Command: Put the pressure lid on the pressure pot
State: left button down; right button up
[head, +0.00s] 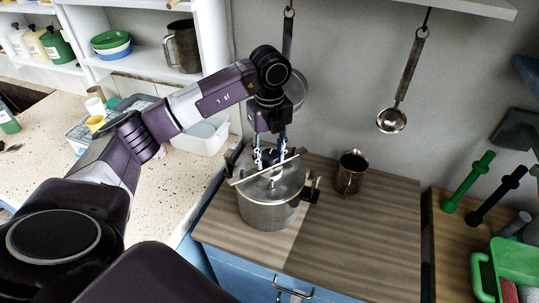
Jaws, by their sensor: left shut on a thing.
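The pressure pot (268,215) is a steel pot with dark side handles, standing on the wood-grain counter top. The pressure lid (288,181) is a round metal lid with a bar across it. It is at the pot's mouth; I cannot tell whether it rests fully on the rim or is slightly above it. My left gripper (271,166) points down from above and is shut on the pressure lid near its middle. The fingers hide part of the lid's centre. My right gripper is not in view.
A metal mug (350,172) stands right of the pot, near the wall. A ladle (392,119) hangs above it. The wood-grain counter (365,232) is clear in front and to the right. A grey basket (85,130) and a pale tub (202,135) stand on the speckled counter at left.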

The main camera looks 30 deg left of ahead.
pick_arm(q)
jog(key=shift+r, duration=0.1)
jog(key=c, duration=0.7)
grip_release()
jog(key=shift+r+p, duration=2.5)
jog(key=shift+r, duration=0.95)
